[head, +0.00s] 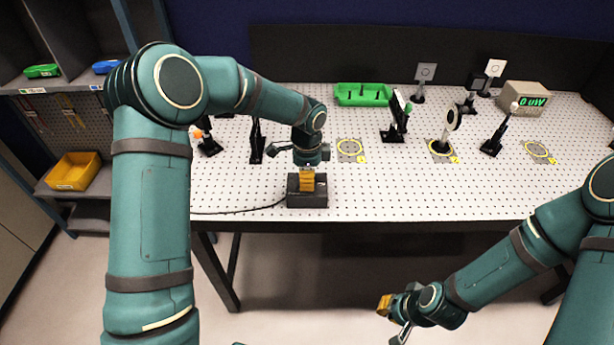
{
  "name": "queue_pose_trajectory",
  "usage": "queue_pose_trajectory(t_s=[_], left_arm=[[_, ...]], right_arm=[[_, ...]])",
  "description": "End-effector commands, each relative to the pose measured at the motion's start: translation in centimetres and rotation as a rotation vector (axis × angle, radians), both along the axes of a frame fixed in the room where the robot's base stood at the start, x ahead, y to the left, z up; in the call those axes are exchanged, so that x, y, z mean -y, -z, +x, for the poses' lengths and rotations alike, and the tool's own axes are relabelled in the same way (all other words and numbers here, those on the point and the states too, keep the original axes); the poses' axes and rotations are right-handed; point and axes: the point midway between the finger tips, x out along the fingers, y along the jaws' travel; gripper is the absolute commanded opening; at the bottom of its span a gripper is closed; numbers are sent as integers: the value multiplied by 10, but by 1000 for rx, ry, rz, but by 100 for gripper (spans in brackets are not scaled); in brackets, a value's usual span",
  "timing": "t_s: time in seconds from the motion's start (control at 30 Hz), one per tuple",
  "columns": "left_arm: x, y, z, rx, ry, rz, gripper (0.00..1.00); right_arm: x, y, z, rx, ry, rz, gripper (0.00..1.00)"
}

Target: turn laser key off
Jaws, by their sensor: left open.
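A black box (307,199) with a cable from its left side sits at the front edge of the white perforated table. It appears to be the laser's key box. My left gripper (307,182) points down at it, with its yellow finger pad right at the box's top or front. The gripper is open. The key itself is hidden behind the gripper or too small to make out, so its position cannot be told. My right gripper (388,312) hangs low in front of the table, away from the box. Its finger spacing is unclear.
A green tray (362,94) stands at the back. Several optics on black posts stand along the table. A meter (525,98) at the back right reads 0 uW. A yellow bin (73,171) sits on the left shelf.

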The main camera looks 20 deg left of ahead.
Motion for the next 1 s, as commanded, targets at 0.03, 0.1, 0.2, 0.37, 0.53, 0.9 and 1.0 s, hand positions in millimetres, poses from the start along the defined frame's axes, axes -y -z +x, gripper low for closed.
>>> queue_pose_trajectory(t_s=[0.03, 0.1, 0.2, 0.37, 0.53, 0.9, 1.0], left_arm=[[0, 0, 0, 0, 0, 0, 38], [0, 0, 0, 0, 0, 0, 38], [0, 0, 0, 0, 0, 0, 41], [0, 0, 0, 0, 0, 0, 0], [0, 0, 0, 0, -1, 0, 0], [0, 1, 0, 0, -100, 1, 0], [0, 1, 0, -1, -169, 1, 0]], right_arm=[[0, 0, 0, 0, 0, 0, 0], [0, 0, 0, 0, 0, 0, 0], [0, 0, 0, 0, 0, 0, 0], [0, 0, 0, 0, 0, 0, 0], [0, 0, 0, 0, 0, 0, 0], [0, 3, -1, -2, -2, 0, 0], [0, 5, -1, -3, -2, 0, 0]])
